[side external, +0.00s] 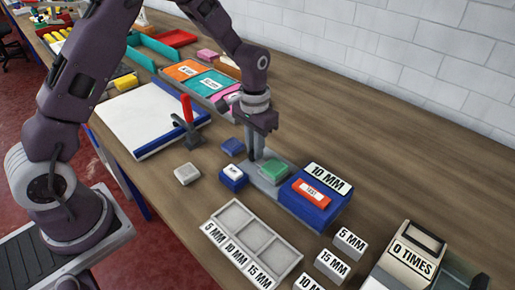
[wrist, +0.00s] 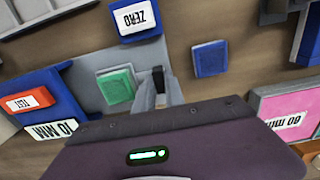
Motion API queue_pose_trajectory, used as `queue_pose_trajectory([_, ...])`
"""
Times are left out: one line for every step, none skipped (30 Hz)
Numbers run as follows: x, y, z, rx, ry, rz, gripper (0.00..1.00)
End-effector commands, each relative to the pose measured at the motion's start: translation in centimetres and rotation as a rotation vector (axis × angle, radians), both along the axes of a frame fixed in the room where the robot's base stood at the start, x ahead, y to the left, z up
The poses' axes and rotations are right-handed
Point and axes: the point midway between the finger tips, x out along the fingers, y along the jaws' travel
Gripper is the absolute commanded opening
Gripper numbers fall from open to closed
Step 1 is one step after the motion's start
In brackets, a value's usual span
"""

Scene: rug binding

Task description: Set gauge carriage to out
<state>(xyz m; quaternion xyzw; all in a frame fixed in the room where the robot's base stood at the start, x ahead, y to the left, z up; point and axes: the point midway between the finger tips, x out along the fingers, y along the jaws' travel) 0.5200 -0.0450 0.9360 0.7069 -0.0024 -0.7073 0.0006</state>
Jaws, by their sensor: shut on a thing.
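The gauge is a grey plate (side external: 265,176) with a blue housing (side external: 309,207) at its right end, bearing a white "10 MM" label and a red "TEST" button (side external: 311,190). A green block (side external: 274,171) sits on the plate; it also shows in the wrist view (wrist: 116,88). My gripper (side external: 253,153) points down at the plate's far-left end, beyond the green block. In the wrist view its fingers (wrist: 157,92) are shut on a small dark upright piece (wrist: 158,76), apparently the gauge carriage's grip. The carriage's lower part is hidden by the fingers.
A blue "ZERO" block (wrist: 137,18) stands beside the plate, and a plain blue block (wrist: 209,58) lies beyond its end. A sorting tray (side external: 246,250) and labelled white blocks (side external: 331,265) lie in front. A red-handled clamp (side external: 187,122) stands left.

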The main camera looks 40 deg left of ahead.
Motion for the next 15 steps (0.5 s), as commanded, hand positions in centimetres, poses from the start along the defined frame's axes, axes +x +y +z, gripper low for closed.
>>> queue_pose_trajectory([0.10, 0.64, 0.09, 0.009, -0.003, 0.004, 0.20])
queue_pose_trajectory([0.10, 0.64, 0.09, 0.009, -0.003, 0.005, 0.24])
queue_pose_trajectory([0.09, 0.62, 0.08, 0.009, -0.002, 0.005, 0.24])
queue_pose_trajectory([0.09, 0.59, 0.07, 0.009, -0.002, 0.004, 0.24])
queue_pose_trajectory([0.09, 0.57, 0.06, 0.008, -0.002, 0.004, 0.24])
queue_pose_trajectory([0.08, 0.54, 0.06, 0.008, -0.002, 0.004, 0.24])
queue_pose_trajectory([0.08, 0.52, 0.05, 0.008, -0.002, 0.004, 0.24])
queue_pose_trajectory([0.08, 0.50, 0.05, 0.007, -0.002, 0.004, 0.24])
queue_pose_trajectory([0.07, 0.48, 0.04, 0.007, -0.002, 0.004, 0.24])
queue_pose_trajectory([0.07, 0.46, 0.03, 0.007, -0.002, 0.004, 0.24])
queue_pose_trajectory([0.06, 0.45, 0.03, 0.007, -0.001, 0.004, 0.24])
queue_pose_trajectory([0.06, 0.43, 0.03, 0.007, -0.001, 0.003, 0.24])
queue_pose_trajectory([0.06, 0.42, 0.02, 0.006, -0.001, 0.003, 0.24])
queue_pose_trajectory([0.05, 0.40, 0.02, 0.006, -0.001, 0.003, 0.24])
queue_pose_trajectory([0.06, 0.39, 0.08, 0.006, -0.001, 0.003, 0.24])
